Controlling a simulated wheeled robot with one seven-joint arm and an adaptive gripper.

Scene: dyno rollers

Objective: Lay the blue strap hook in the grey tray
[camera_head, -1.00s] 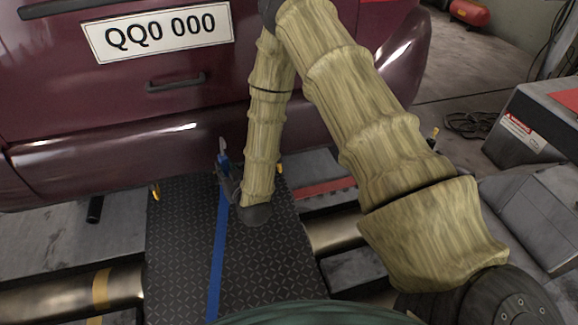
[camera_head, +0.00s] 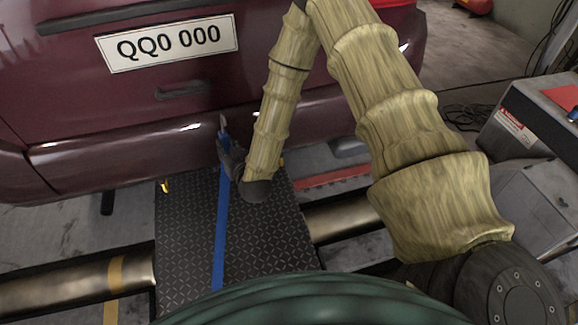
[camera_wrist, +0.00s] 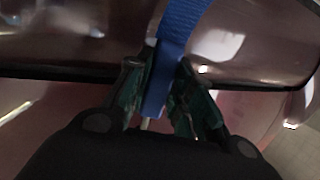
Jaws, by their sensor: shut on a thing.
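The blue strap hook (camera_head: 224,128) shows at my gripper (camera_head: 227,148) in the head view, with a grey metal tip standing up against the car's bumper. A blue strap (camera_head: 221,230) hangs from it down across the dark plate toward me. In the wrist view my gripper's green-lined fingers (camera_wrist: 159,100) are shut on the blue hook part (camera_wrist: 155,98), and the strap (camera_wrist: 180,25) runs up out of the picture. The fingers hide part of the hook. I cannot make out the grey tray for certain in either view.
The maroon car (camera_head: 90,100) with its plate (camera_head: 167,44) stands right in front of my gripper. Below are a patterned black plate (camera_head: 185,235) and metal rollers (camera_head: 60,285). A grey cabinet (camera_head: 535,125) with a red item on top stands at right.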

